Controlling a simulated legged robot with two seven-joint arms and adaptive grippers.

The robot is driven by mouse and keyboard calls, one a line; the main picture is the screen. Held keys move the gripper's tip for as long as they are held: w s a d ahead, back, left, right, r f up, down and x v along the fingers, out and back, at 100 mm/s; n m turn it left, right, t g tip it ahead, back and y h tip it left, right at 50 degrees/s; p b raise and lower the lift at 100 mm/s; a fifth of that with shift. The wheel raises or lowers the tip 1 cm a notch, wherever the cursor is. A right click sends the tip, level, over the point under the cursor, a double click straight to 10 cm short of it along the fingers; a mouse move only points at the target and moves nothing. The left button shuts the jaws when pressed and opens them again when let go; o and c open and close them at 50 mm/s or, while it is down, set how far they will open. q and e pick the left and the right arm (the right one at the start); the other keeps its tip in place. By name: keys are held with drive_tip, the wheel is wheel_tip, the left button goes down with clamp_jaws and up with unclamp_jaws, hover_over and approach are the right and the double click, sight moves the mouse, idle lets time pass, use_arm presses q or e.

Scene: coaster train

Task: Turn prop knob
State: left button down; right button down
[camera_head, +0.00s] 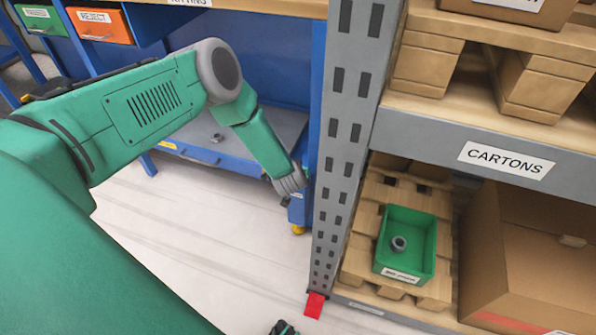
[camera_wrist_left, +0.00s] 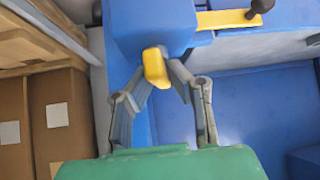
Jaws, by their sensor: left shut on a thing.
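My left arm reaches in from the left in the head view. Its grey gripper (camera_head: 290,183) is low beside the rack upright, at the blue cart. In the left wrist view the gripper's fingers (camera_wrist_left: 164,68) are closed around a yellow knob (camera_wrist_left: 156,68), which I take to be the prop knob. The knob sticks out from a blue block (camera_wrist_left: 150,25). In the head view the knob is hidden by the gripper and the upright.
The perforated grey upright (camera_head: 345,130) stands right beside my gripper, with a red foot (camera_head: 314,305). A yellow bar (camera_wrist_left: 228,19) with a dark-knobbed lever lies near the blue block.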

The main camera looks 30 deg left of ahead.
use_arm(q)
drive_tip(key=n+y, duration=0.1)
drive_tip(key=n+g+y+b, duration=0.1)
drive_tip(key=n, duration=0.1)
drive_tip(key=shift+w+d+f, duration=0.1)
drive_tip(key=shift+d+f, duration=0.05)
drive_tip(key=n+g+y+b, duration=0.1)
drive_tip(key=n, duration=0.1)
drive_tip(key=n+g+y+b, duration=0.1)
drive_tip(key=n+b, duration=0.1)
drive_tip(key=shift+d+f+g, duration=0.1)
drive_tip(key=shift+g, duration=0.2)
drive_tip(key=shift+w+n+g+y+b, duration=0.1)
drive_tip(key=shift+n+g+y+b, duration=0.65)
drive_tip(key=shift+n+g, duration=0.8)
drive_tip(key=shift+n, duration=0.45)
drive_tip(key=shift+d, duration=0.1)
drive_tip(key=c, duration=1.6)
unclamp_jaws()
drive_tip(key=shift+w, duration=0.1)
drive_tip(key=shift+o, duration=0.2)
drive_tip(key=shift+r, duration=0.2)
